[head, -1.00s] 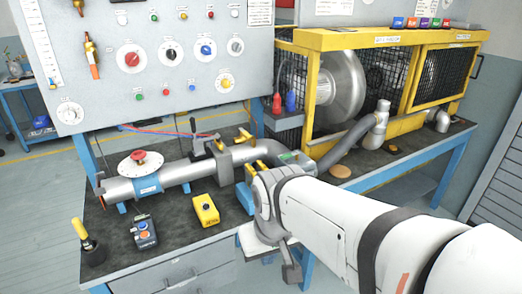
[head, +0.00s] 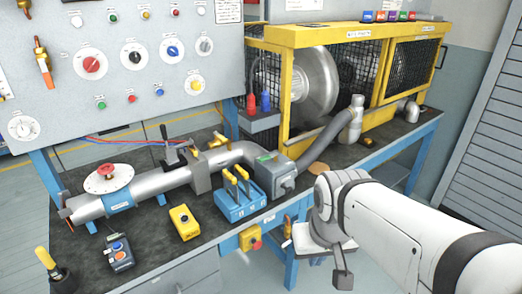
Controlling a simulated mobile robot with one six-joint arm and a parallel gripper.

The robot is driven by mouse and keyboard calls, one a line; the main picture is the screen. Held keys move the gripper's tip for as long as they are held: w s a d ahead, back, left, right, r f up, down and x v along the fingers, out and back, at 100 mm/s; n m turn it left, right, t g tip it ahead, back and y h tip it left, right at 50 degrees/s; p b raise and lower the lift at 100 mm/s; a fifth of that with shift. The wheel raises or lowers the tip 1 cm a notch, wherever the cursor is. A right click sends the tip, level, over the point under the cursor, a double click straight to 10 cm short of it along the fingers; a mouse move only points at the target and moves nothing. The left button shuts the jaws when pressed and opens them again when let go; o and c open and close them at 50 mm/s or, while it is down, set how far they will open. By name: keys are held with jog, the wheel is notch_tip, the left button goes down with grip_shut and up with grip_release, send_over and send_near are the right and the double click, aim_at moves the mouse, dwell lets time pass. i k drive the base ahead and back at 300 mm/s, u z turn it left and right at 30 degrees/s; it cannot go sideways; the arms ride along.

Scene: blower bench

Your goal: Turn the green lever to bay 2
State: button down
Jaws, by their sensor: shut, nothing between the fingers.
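A small green part (head: 267,156) shows on top of the grey box (head: 284,181) where the metal pipe meets the grey hose. It is the only green piece there; I cannot make out a lever shape or its setting. In front stands a blue block (head: 232,212) with upright yellow-edged plates and small pale labels on its front, too small to read. My gripper (head: 342,279) is at the end of my white arm, low and right of the grey box. It is shut and empty, apart from the block and the box. My wrist partly hides its form.
A yellow box (head: 184,222), a dark control box (head: 119,252) and a yellow-handled tool (head: 46,259) stand at the front left. A yellow caged blower (head: 287,38) stands behind. A yellow switch box (head: 250,239) hangs at the bench's front edge. Dark worktop is clear between these.

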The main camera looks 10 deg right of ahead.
aim_at(266, 158)
jog(key=u, duration=0.05)
jog(key=i, duration=1)
jog(key=u, duration=0.6)
jog(key=k, duration=1.1)
jog(key=z, duration=0.2)
jog(key=i, duration=1)
jog(key=z, duration=0.05)
